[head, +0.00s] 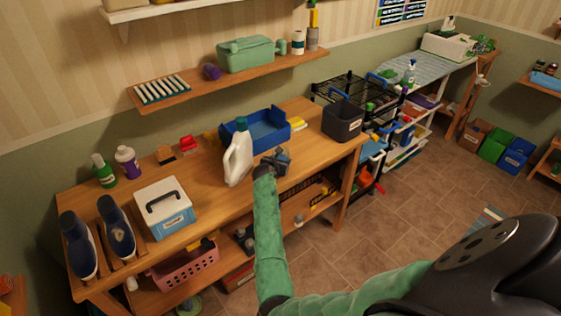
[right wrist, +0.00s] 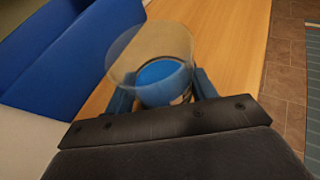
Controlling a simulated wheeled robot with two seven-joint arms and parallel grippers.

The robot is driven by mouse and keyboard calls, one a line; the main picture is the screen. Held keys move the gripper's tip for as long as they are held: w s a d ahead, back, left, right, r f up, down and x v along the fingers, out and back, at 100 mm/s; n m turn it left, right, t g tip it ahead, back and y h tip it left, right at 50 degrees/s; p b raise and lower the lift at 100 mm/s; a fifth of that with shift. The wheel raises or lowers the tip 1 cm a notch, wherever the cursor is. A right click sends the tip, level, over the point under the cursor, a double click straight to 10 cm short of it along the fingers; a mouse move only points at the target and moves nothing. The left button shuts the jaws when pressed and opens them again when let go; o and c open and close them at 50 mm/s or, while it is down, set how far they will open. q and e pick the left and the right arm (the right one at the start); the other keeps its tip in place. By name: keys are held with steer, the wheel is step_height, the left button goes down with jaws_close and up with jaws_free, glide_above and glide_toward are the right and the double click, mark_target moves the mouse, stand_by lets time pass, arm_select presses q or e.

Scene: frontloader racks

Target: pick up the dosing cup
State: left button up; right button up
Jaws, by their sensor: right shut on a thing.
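The dosing cup (right wrist: 152,58) shows in the right wrist view as a clear, see-through cup with a blue round part at its lower end. My right gripper (right wrist: 163,88) is shut on it, with a blue finger on either side. In the head view my right gripper (head: 278,160) is over the front part of the wooden bench, just right of a white jug (head: 238,158). The cup cannot be made out there. Whether it touches the bench is unclear. My left gripper is not in view.
A blue open bin (head: 268,132) stands behind the gripper, and a dark grey caddy (head: 342,122) is to the right. A white box with a handle (head: 163,207) stands left on the bench (head: 207,195). A shelf (head: 200,93) hangs above. Bare bench lies between the gripper and the caddy.

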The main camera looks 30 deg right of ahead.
mark_target(285, 150)
steer(key=shift+r, duration=0.25)
steer(key=r, duration=0.1)
steer(key=r+b, duration=0.1)
steer(key=r, duration=0.1)
steer(key=shift+s+d+r+b, duration=0.3)
steer(key=shift+d+r, duration=0.05)
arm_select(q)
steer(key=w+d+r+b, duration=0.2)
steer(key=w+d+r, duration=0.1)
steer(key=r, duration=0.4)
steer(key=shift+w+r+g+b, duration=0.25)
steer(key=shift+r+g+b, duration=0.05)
arm_select(e)
steer(key=s+d+r, duration=0.6)
steer(key=s+d, duration=0.1)
steer(key=shift+s+d+r, duration=0.2)
steer(key=shift+s+r, duration=0.15)
steer(key=shift+s, duration=0.05)
steer(key=o, duration=0.4)
steer(key=c, duration=0.7)
